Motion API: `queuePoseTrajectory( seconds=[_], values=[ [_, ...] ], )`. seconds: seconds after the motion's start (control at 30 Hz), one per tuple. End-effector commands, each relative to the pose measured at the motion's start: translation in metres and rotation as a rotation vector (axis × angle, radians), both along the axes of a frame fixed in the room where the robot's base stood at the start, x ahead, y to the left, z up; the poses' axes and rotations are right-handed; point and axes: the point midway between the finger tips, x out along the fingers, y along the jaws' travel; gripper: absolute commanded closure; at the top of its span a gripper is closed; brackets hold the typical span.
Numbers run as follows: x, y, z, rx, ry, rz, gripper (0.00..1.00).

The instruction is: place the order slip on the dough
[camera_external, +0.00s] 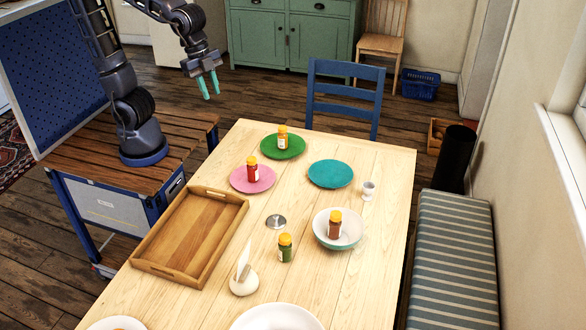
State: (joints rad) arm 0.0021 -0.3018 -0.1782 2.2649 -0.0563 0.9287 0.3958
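My gripper (209,86) hangs in the air beyond the table's far left corner. Its two teal fingers point down, apart, with nothing seen between them. A thin white upright piece (243,260), which may be the order slip, stands in a small rounded white holder (244,283) on the near part of the table. My gripper is far from it. I cannot clearly make out the dough. A pale round dish (118,323) is cut off at the bottom left edge; its contents are too little in view to tell.
The wooden table (350,270) holds a wooden tray (188,236), a pink plate (238,182), a green plate (294,148), a bare teal plate (331,174) and a bowl (351,234). Several yellow-capped jars stand about. A blue chair (343,68) stands behind the table.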

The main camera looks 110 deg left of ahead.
Motion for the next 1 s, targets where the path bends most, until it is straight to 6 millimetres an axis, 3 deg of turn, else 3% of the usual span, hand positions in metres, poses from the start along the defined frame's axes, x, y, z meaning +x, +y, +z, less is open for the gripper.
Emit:
queuePoseTrajectory(
  seconds=[0.23,0.5,0.7,1.0],
  values=[
    [-0.067,0.042,0.011,-0.034,-0.064,0.213,0.76],
    [-0.133,0.076,0.004,-0.098,-0.120,0.425,0.76],
    [-0.159,0.088,-0.003,-0.133,-0.141,0.510,0.76],
    [-0.163,0.090,-0.005,-0.141,-0.143,0.528,0.76]
  ],
)
